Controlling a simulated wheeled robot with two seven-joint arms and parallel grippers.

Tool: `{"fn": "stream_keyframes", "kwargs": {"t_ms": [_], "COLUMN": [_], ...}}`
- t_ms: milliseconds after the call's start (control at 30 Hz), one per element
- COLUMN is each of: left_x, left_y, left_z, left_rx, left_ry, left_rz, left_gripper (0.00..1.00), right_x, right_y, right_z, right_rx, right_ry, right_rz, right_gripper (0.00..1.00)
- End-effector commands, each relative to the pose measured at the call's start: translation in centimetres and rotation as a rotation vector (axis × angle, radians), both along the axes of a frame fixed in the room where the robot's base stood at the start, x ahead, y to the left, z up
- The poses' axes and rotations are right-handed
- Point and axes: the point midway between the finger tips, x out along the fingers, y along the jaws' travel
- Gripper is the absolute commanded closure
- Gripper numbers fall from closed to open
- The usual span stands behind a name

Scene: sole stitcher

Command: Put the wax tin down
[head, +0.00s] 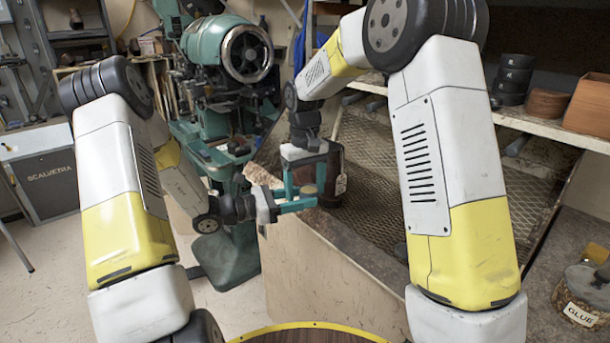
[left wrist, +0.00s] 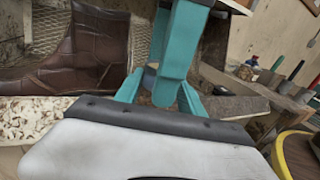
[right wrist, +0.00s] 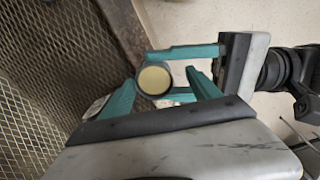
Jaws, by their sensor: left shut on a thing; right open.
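The wax tin (right wrist: 154,79) is a small round tin with pale yellow wax facing up in the right wrist view. It also shows small in the head view (head: 308,190), near the bench's front edge. My left gripper (head: 300,199) reaches in from the left, shut on the tin. My right gripper (right wrist: 160,88) points down from above, its open fingers on either side of the tin; whether they touch it I cannot tell. In the left wrist view the fingers of the right gripper (left wrist: 180,45) cross in front, and the tin is mostly hidden.
A brown leather boot (left wrist: 75,50) stands close beside the grippers. The mesh-topped bench (head: 385,170) has free room to the right. The green stitching machine (head: 203,45) stands behind. A shelf holds dark round stacks (head: 513,78). A glue jar (head: 583,293) sits at the right.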

Motion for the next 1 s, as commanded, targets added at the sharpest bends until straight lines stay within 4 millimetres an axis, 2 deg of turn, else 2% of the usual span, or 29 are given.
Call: {"fn": "stream_keyframes", "kwargs": {"t_ms": [100, 367, 467, 700, 733, 767, 833, 900, 1000], "left_x": [0.00, 0.00, 0.00, 0.03, 0.03, 0.04, 0.05, 0.04, 0.02], "left_y": [0.00, 0.00, 0.00, -0.04, -0.05, -0.06, -0.08, -0.05, -0.03], "left_z": [0.01, 0.01, 0.01, 0.00, 0.00, 0.00, 0.02, 0.01, 0.01], "left_rx": [0.000, 0.000, 0.000, 0.000, 0.000, 0.000, 0.000, 0.000, 0.000], "left_ry": [0.000, 0.000, 0.000, 0.000, 0.000, 0.000, 0.000, 0.000, 0.000], "left_rz": [0.000, 0.000, 0.000, 0.000, 0.000, 0.000, 0.000, 0.000, 0.000], "left_gripper": [1.00, 1.00, 1.00, 1.00, 1.00, 0.52, 0.38, 0.29, 0.29], "right_x": [-0.04, -0.02, -0.02, -0.13, -0.15, -0.16, -0.17, -0.14, -0.09], "right_y": [-0.04, -0.03, -0.03, 0.17, 0.22, 0.26, 0.27, 0.20, 0.13], "right_z": [-0.63, -0.72, -0.71, -0.67, -0.67, -0.66, -0.65, -0.66, -0.66], "right_rx": [-0.001, 0.000, 0.000, 0.003, 0.003, 0.003, 0.003, 0.003, 0.002], "right_ry": [0.001, 0.000, 0.000, 0.002, 0.002, 0.002, 0.002, 0.002, 0.001], "right_rz": [0.000, 0.000, 0.000, 0.002, 0.002, 0.003, 0.002, 0.002, 0.001], "right_gripper": [0.28, 0.28, 0.44, 0.91, 0.95, 0.95, 0.95, 0.95, 0.95]}}
